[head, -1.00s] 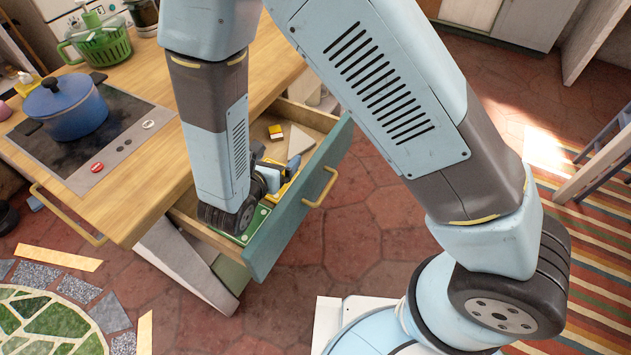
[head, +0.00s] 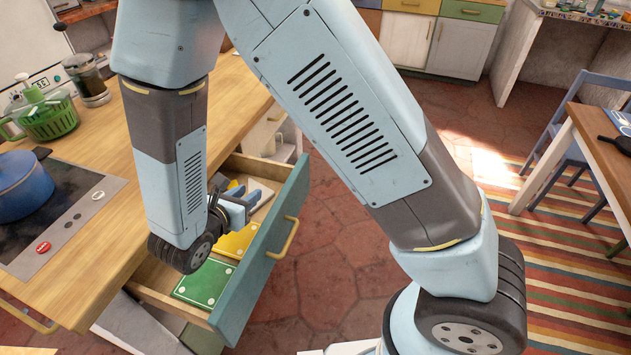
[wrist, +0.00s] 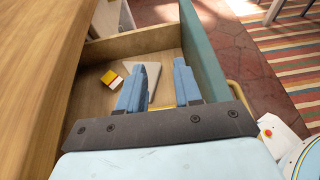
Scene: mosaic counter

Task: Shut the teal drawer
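The teal drawer (head: 262,255) stands pulled out from the wooden counter, with a yellow handle (head: 284,238) on its front. My gripper (head: 240,200) is over the open drawer, behind its front panel and apart from the handle. In the wrist view, its two blue fingers (wrist: 158,85) are spread, with nothing gripped between them. The teal front (wrist: 203,60) is just right of the right finger; I cannot tell whether they touch. My forearm hides part of the drawer.
A blue pot (head: 22,185) stands on the hob. The tiled floor before the drawer is clear.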

